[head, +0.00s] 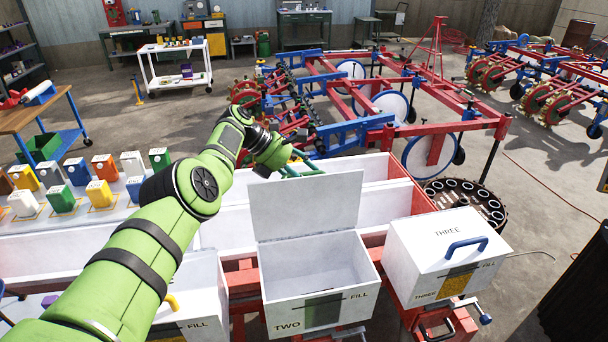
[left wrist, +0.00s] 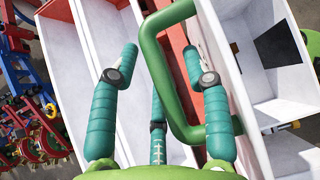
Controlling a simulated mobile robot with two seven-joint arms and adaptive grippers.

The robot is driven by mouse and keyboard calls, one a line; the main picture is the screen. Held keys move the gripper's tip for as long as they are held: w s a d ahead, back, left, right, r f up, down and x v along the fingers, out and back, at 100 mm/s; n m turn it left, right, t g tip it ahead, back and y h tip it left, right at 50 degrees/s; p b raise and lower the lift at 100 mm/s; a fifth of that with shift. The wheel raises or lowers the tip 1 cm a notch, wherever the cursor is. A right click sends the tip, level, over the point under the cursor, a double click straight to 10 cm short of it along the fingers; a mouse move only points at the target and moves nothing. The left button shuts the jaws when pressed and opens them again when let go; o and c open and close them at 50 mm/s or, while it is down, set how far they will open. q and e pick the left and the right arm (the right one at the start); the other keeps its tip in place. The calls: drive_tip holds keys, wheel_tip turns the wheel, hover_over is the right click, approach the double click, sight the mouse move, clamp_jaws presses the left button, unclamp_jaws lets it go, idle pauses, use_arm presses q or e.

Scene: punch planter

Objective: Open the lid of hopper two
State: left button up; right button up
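Hopper two (head: 318,295) is a white box marked TWO and FILL at the front centre of the head view. Its white lid (head: 305,205) stands up at the rear edge, and the empty-looking inside shows. My left gripper (head: 292,166) is behind the raised lid, partly hidden by it. In the left wrist view the teal fingers (left wrist: 158,60) are spread apart. The lid's green handle (left wrist: 150,75) passes between them, with the right finger on the lid side of its bar. The fingers do not look closed on it. My right gripper is not in view.
Hopper three (head: 445,255), with a blue handle (head: 467,245), stands shut at right. Hopper one (head: 195,310) is partly hidden by my left arm at left. Long white bins (head: 395,195) and a red and blue planter frame (head: 380,135) lie behind the hoppers.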

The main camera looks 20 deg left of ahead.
use_arm(q)
drive_tip(key=shift+s+a+r, duration=0.1)
drive_tip(key=shift+a+r, duration=0.4)
drive_tip(key=shift+r, duration=0.05)
drive_tip(key=v, duration=1)
drive_tip(key=shift+s+a+r, duration=0.15)
drive_tip(key=shift+s+r, duration=0.05)
